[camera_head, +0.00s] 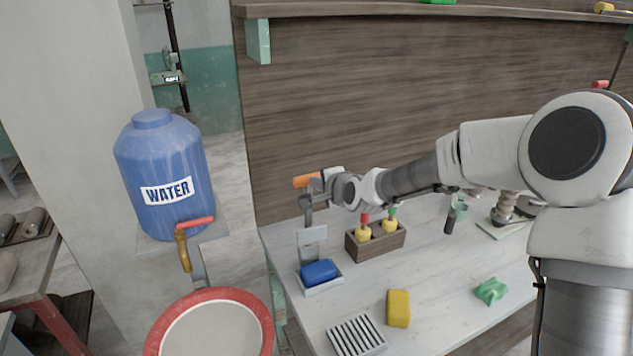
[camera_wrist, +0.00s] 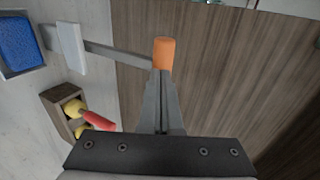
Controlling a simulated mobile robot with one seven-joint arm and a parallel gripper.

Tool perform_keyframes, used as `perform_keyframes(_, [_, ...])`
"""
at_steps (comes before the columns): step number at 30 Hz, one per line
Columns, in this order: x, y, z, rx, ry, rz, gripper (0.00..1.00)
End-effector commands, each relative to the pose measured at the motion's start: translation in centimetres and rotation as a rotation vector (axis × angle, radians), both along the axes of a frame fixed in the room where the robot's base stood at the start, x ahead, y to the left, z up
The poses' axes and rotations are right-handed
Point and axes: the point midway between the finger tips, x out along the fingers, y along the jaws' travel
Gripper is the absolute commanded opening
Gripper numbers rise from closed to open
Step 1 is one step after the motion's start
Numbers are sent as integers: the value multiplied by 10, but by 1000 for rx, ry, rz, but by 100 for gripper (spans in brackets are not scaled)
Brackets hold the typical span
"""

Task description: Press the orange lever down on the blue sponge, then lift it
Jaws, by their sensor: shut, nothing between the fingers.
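The orange lever handle (camera_head: 306,180) sits at the top of a grey upright arm above the back left of the table. In the wrist view the orange handle (camera_wrist: 164,53) stands just past my fingertips, and its grey arm (camera_wrist: 118,53) runs left to a plate. The blue sponge (camera_head: 319,272) lies in a small white tray (camera_head: 322,288) below the lever; it also shows in the wrist view (camera_wrist: 15,42). My gripper (camera_head: 326,183) is shut and empty beside the handle; I cannot tell whether it touches.
A wooden holder (camera_head: 376,244) with yellow, red-topped and green-topped bottles stands right of the lever. A yellow sponge (camera_head: 398,308), green cloth (camera_head: 490,291) and slotted rack (camera_head: 357,335) lie in front. A wooden wall panel rises behind. A blue water barrel (camera_head: 160,160) stands left.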

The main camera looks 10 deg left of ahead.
Motion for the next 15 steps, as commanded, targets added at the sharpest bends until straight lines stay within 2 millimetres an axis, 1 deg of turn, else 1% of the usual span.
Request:
perform_keyframes(9, [1,1,-1,0,0,0,0])
perform_keyframes(11, [3,3,-1,0,0,1,0])
perform_keyframes(15, [17,14,0,1,-2,2,0])
